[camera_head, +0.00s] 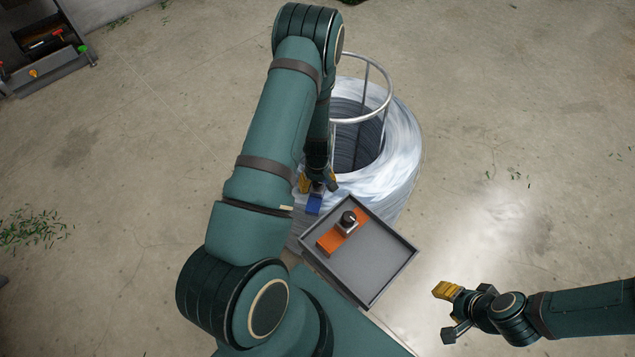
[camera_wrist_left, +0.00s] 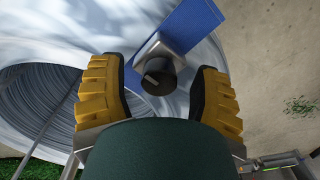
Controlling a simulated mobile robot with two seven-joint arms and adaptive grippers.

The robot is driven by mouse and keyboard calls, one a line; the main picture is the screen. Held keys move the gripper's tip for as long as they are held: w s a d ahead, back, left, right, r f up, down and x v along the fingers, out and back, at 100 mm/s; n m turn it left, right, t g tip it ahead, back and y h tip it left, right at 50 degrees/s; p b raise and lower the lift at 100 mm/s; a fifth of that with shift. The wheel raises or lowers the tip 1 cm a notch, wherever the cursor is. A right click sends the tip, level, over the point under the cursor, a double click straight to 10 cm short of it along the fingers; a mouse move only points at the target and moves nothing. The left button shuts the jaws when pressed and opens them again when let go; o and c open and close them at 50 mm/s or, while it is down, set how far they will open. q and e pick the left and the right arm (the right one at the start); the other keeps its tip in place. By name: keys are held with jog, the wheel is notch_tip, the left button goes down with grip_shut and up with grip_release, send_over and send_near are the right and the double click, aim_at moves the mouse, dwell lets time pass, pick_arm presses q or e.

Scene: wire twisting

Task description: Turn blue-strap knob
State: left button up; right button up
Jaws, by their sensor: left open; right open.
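The blue strap (camera_head: 314,204) lies on the wrapped wire coil, and its lower end shows below my left gripper. In the left wrist view the blue strap (camera_wrist_left: 190,27) carries a metal block with a black knob (camera_wrist_left: 158,76). My left gripper (camera_wrist_left: 163,85) is open, with one yellow-padded finger on each side of the knob; I cannot tell whether they touch it. In the head view my left gripper (camera_head: 318,184) hides the knob. My right gripper (camera_head: 448,312) is open and empty above the floor at the lower right.
The wire coil (camera_head: 405,150) in pale wrap has a metal ring frame in its middle. A grey tray (camera_head: 385,262) beside it holds an orange strap (camera_head: 328,242) with another black knob (camera_head: 348,218). A tool box (camera_head: 45,75) stands at the upper left.

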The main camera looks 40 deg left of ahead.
pick_arm(q)
jog(key=shift+r, duration=0.1)
notch_tip(320, 180, up, 12)
dwell(0.5)
dwell(0.5)
